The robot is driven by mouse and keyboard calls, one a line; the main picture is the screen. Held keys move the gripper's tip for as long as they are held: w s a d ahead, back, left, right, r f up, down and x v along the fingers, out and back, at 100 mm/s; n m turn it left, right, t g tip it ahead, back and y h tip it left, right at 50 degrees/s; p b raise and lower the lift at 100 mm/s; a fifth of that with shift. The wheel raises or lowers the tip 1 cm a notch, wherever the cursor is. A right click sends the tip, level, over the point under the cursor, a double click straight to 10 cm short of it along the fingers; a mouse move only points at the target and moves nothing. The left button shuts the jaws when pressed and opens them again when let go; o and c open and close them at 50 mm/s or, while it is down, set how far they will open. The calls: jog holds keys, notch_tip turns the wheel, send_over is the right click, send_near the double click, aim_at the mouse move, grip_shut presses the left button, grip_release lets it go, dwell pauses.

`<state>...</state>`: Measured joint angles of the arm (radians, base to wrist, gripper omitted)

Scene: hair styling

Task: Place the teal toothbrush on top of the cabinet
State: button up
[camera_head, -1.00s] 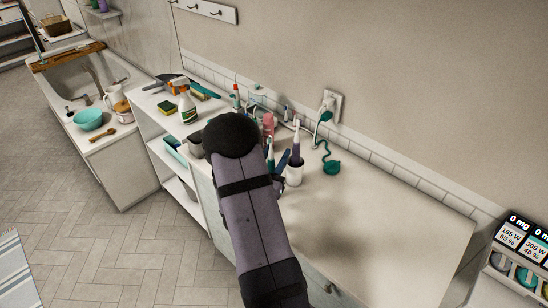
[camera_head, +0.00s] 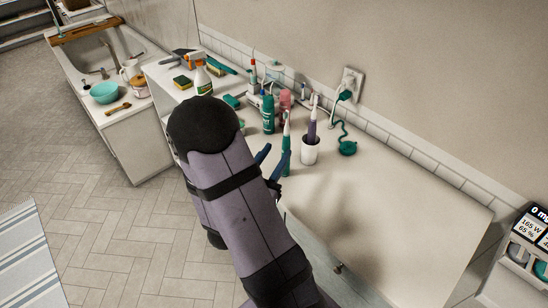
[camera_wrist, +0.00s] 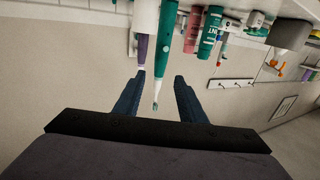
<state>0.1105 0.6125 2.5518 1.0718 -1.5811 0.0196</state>
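The teal toothbrush (camera_head: 286,140) stands upright on the cabinet top (camera_head: 380,215), just left of the white cup (camera_head: 310,151). In the wrist view, the toothbrush (camera_wrist: 166,32) hangs from the top edge because the view is upside down. Its brush head lies between my two fingers, with a gap on both sides. My gripper (camera_head: 273,158) is open and its blue fingers are beside the toothbrush; the gripper also shows in the wrist view (camera_wrist: 157,95). The toothbrush's base is cut off in the wrist view. My dark arm hides part of the cabinet's left side.
A purple toothbrush (camera_head: 312,125) stands in the cup. A teal can (camera_head: 268,115) and a pink bottle (camera_head: 285,102) stand behind. A teal plug and cord (camera_head: 347,148) lie to the right. The cabinet's right and front area is bare.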

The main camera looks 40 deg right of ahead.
jog(key=shift+s+a, duration=0.1)
jog(key=shift+a, duration=0.1)
jog(key=w+a+f+n+t+y, duration=0.2)
jog(key=w+a+f+n+y, duration=0.1)
jog(key=w+a+f+y, duration=0.45)
jog(key=a+f+n+y, duration=0.25)
jog(key=a+y, duration=0.35)
jog(key=a, duration=0.5)
jog(key=s+a+n+g+y, duration=0.3)
jog(key=s+a+n+g, duration=0.15)
jog(key=s+a, duration=0.2)
jog(key=s+r+n+g, duration=0.2)
jog(key=s+n+g, duration=0.1)
jog(key=s, duration=0.8)
jog(key=shift+r+n+g, duration=0.2)
jog(key=shift+n+g, duration=0.1)
jog(key=shift+g, duration=0.35)
jog(key=shift+a, duration=0.15)
